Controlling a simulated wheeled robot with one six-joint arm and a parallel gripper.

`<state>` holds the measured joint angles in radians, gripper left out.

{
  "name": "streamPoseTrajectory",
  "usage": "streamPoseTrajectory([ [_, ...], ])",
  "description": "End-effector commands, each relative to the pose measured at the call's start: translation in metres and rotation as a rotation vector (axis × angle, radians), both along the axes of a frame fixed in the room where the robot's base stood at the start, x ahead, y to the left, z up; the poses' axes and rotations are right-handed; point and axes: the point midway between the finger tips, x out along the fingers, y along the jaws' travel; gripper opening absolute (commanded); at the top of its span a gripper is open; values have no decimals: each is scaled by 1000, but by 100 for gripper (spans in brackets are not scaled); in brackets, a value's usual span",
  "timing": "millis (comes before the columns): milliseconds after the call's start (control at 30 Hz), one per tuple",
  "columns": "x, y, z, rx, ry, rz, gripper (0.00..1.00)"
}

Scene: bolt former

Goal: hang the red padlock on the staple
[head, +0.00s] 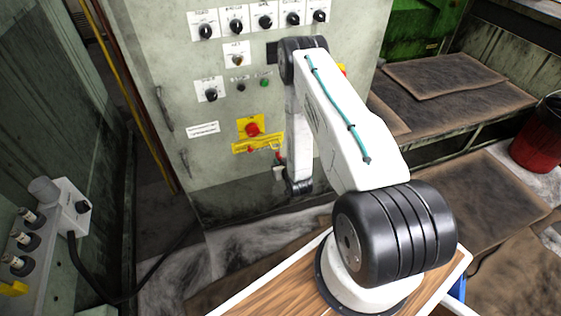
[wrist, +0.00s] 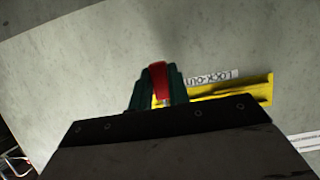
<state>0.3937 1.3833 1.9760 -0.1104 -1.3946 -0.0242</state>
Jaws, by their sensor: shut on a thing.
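My gripper (wrist: 158,92) is shut on the red padlock (wrist: 158,76), with its dark green fingers on both sides of the padlock's body. In the wrist view the padlock stands in front of the cabinet face, at the left end of the yellow lock-out label (wrist: 230,92). In the head view, a small red bit of the padlock (head: 278,156) shows beside my arm, just right of the yellow label (head: 257,145). I cannot make out the staple clearly in either view. The padlock's shackle is mostly hidden, and I cannot tell whether it touches anything.
The grey control cabinet (head: 225,175) carries a red stop button (head: 252,129) on a yellow plate above the label, and several black knobs higher up. A socket box (head: 65,205) with a black cable stands at left. A red bucket (head: 538,135) is far right.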

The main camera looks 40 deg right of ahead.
Motion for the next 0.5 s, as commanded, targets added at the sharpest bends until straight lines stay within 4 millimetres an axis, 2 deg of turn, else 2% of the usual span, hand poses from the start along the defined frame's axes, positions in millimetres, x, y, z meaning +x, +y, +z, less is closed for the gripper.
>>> streamPoseTrajectory([
  [100,0,0,0,0,0,0,0],
  [133,0,0,0,0,-1,0,26],
  [200,0,0,0,0,-1,0,43],
  [500,-1,0,1,0,0,0,43],
])
